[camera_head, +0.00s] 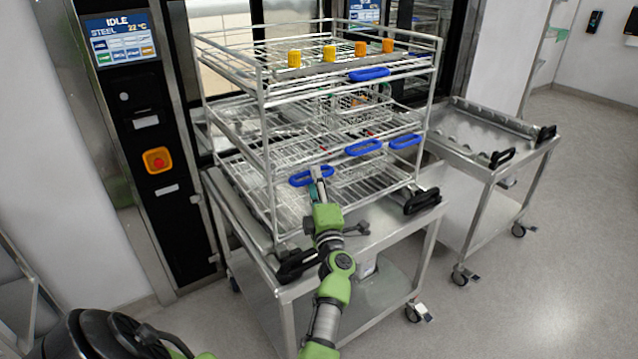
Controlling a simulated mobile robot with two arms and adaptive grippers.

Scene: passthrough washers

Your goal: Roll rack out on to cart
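The tall wire rack (267,150) has several tiers with blue handles and stands upright over the near steel cart (385,228). Its rear is close to the washer opening; whether any part is still inside cannot be told. Orange-yellow capped items (330,53) stand on the top tier. My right gripper is not in view.
A washer panel (122,42) reading IDLE stands left of the rack, with an orange-framed red button (157,160). A second, empty steel cart (478,135) stands close on the right. The floor (560,260) is clear at the lower right.

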